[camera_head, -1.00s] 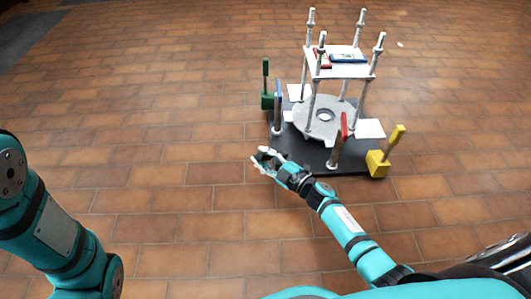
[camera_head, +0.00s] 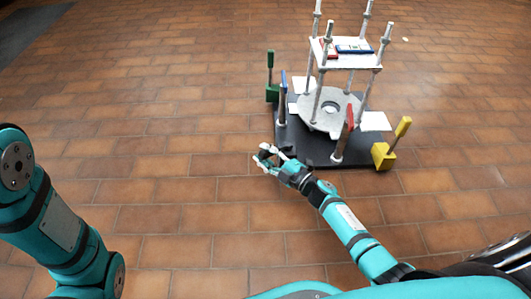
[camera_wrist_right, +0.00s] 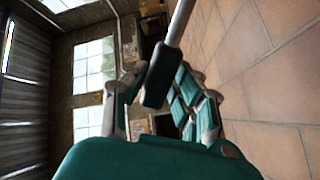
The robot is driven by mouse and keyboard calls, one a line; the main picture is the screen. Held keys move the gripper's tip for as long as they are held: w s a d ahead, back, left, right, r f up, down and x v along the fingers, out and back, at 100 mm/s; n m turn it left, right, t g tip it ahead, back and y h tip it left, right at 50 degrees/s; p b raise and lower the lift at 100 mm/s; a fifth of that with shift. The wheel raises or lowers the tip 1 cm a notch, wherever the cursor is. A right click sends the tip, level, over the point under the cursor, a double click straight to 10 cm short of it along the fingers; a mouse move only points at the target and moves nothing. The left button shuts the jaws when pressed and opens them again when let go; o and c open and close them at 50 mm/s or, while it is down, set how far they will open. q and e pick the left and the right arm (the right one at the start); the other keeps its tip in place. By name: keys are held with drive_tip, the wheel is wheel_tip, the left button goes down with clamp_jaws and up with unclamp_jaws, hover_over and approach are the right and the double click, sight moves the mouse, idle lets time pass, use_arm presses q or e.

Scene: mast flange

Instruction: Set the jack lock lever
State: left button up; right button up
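A black base plate (camera_head: 308,152) on the floor carries a grey flange disc (camera_head: 313,112) and several posts. Levers stand around it: green (camera_head: 270,60) at left, blue-tipped (camera_head: 283,78) near it, red-tipped (camera_head: 350,118) in front, and yellow (camera_head: 403,127), tilted, at right. No label shows which is the jack lock lever. In the right wrist view a grey rod with a dark grip (camera_wrist_right: 161,76) appears between the spread fingers (camera_wrist_right: 163,105); contact is not visible. My left gripper is out of view.
A white upper shelf (camera_head: 347,58) on the posts holds a red item (camera_head: 328,48) and a blue item (camera_head: 354,48). White sheets, one at right (camera_head: 375,121), lie beside the disc. The tiled floor (camera_head: 150,110) left of the plate is clear.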

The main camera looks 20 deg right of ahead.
drive_tip(key=o, duration=0.3)
drive_tip(key=shift+o, duration=0.2)
drive_tip(key=v, duration=1.2)
